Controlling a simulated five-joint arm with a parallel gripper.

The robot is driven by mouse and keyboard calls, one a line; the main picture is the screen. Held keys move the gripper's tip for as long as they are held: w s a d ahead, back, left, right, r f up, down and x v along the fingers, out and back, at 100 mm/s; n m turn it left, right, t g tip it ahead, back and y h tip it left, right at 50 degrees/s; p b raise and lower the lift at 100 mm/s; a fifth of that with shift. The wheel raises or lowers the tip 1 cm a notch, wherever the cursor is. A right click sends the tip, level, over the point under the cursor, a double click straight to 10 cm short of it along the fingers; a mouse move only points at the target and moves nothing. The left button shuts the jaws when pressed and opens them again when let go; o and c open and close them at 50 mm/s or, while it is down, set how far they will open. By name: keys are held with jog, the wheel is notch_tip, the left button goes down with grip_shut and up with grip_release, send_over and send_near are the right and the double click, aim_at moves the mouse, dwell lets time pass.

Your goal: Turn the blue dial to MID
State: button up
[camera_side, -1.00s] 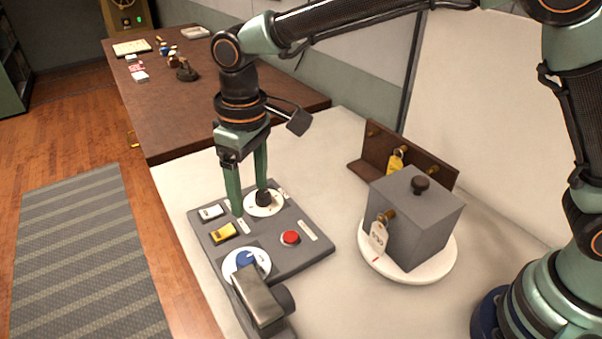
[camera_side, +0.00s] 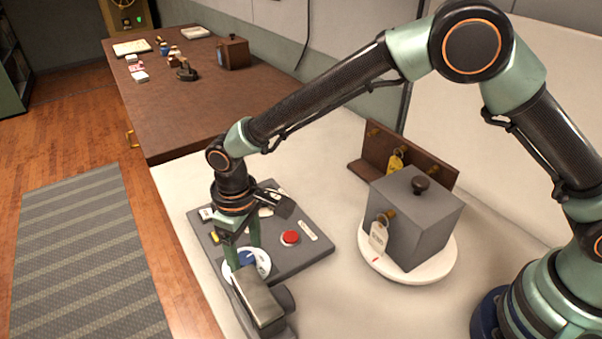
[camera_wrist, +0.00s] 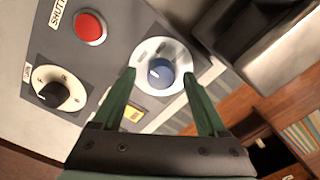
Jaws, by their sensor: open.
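The blue dial (camera_wrist: 160,72) sits on a round white plate (camera_wrist: 173,49) on the grey control panel (camera_wrist: 125,30). A pale pointer mark shows on the dial's left side in the wrist view; no label there can be read. In the side view the dial (camera_side: 247,259) is partly hidden by my gripper. My gripper (camera_wrist: 160,75) is open, pointing down, with one green finger on each side of the dial. I cannot tell whether the fingers touch it. In the side view my gripper (camera_side: 243,262) is over the dial's plate.
The panel also has a red button (camera_wrist: 90,28), a black dial (camera_wrist: 54,94) and a yellow switch (camera_wrist: 134,112). A dark grey device (camera_side: 260,300) stands close beside the blue dial. A grey box (camera_side: 415,220) with a knob sits on a round white base to the right.

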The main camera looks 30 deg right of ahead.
jog(key=shift+f, duration=0.4)
grip_shut()
jog(key=shift+m, duration=0.4)
jog(key=m, duration=0.4)
jog(key=shift+m, duration=2.5)
